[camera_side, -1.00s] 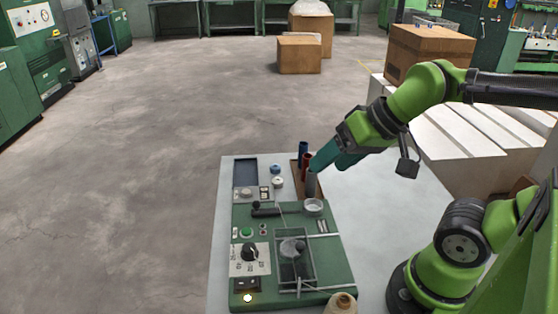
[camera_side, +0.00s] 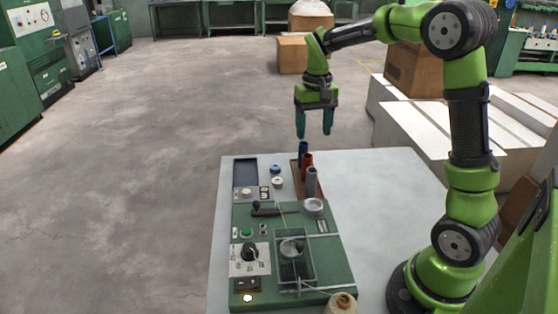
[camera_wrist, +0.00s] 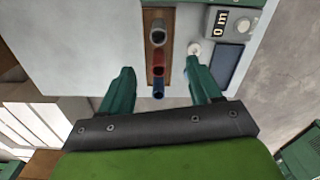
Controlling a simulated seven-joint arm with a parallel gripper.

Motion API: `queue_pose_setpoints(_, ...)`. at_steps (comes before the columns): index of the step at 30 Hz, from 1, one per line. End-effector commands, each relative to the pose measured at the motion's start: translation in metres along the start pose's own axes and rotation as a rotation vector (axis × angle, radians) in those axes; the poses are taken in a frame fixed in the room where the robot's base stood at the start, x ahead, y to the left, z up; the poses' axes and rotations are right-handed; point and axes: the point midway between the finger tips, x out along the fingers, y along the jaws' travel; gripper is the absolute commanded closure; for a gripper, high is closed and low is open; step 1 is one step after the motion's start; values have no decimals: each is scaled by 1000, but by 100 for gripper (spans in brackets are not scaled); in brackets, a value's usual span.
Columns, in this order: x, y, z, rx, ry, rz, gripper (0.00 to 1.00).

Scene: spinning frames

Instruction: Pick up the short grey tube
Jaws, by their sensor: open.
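The short grey tube (camera_side: 311,182) stands upright at the near end of a row of three on a brown wooden rack (camera_side: 295,188). It also shows from above in the wrist view (camera_wrist: 158,36), its open top facing up. A red tube (camera_side: 307,166) and a dark blue tube (camera_side: 302,149) stand behind it in the row. My gripper (camera_side: 314,134) points down with its teal fingers apart and empty, above and behind the blue tube. In the wrist view my gripper (camera_wrist: 159,70) has one finger to each side of the tube row, with the grey tube beyond the fingertips.
A green machine panel (camera_side: 340,262) with a knob, lever and clear-covered box lies in front of the tubes. The right side of the grey table (camera_side: 385,200) is clear.

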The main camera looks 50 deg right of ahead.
Motion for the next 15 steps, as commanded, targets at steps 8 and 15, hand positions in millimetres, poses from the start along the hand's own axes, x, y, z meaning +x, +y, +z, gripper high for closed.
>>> queue_pose_setpoints(8,54,0,4,-3,-15,1,37)
queue_pose_setpoints(15,100,0,4,-3,-12,-1,37)
